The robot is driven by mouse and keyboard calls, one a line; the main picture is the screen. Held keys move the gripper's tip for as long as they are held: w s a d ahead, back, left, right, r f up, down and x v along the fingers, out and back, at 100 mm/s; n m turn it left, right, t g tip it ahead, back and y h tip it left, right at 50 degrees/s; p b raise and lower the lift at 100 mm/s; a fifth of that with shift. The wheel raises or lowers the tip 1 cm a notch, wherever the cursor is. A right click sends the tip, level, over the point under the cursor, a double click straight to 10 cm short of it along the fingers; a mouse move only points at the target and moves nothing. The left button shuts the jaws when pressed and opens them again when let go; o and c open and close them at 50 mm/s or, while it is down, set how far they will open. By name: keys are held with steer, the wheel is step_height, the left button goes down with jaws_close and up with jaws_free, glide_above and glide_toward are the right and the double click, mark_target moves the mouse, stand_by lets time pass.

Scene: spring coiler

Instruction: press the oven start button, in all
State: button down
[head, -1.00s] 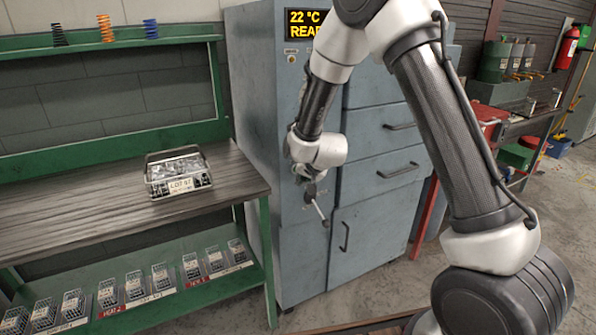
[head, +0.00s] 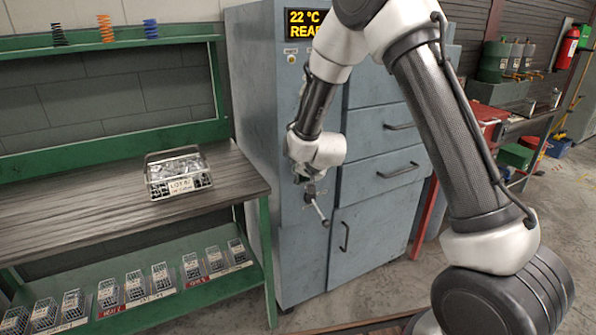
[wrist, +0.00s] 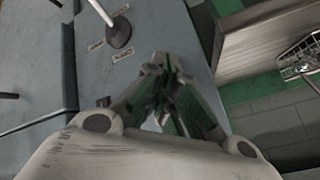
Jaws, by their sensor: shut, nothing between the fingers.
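The oven (head: 262,130) is a tall blue-grey cabinet with a yellow display (head: 303,23) reading 22 °C and a partly hidden word beginning "REA". A small round pale button (head: 291,59) sits below the display; I cannot read its label. My gripper (wrist: 166,70) is shut and empty in the wrist view, its fingertips in front of the oven's face. In the head view the wrist largely hides it. A lever (head: 317,208) sticks out of the cabinet just below my gripper, and its round base (wrist: 119,36) shows in the wrist view between small label plates. I cannot tell whether the fingertips touch the panel.
A green workbench (head: 120,205) stands left of the oven, with a wire basket of metal parts (head: 178,175) on top and several small baskets on its lower shelf. Drawers (head: 380,170) and door handles protrude at right. Several springs stand on the upper shelf.

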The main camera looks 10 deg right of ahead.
steer(key=shift+w, duration=0.25)
steer(key=shift+w+a, duration=0.2)
steer(key=shift+w, duration=0.15)
stand_by(0.6)
steer(key=shift+s, duration=0.1)
steer(key=shift+s+d, duration=0.25)
steer(key=shift+s, duration=0.4)
steer(key=shift+s, duration=0.1)
steer(key=s, duration=0.1)
steer(key=s+d, duration=0.1)
steer(key=s, duration=0.2)
steer(key=shift+s+d, duration=0.3)
stand_by(0.6)
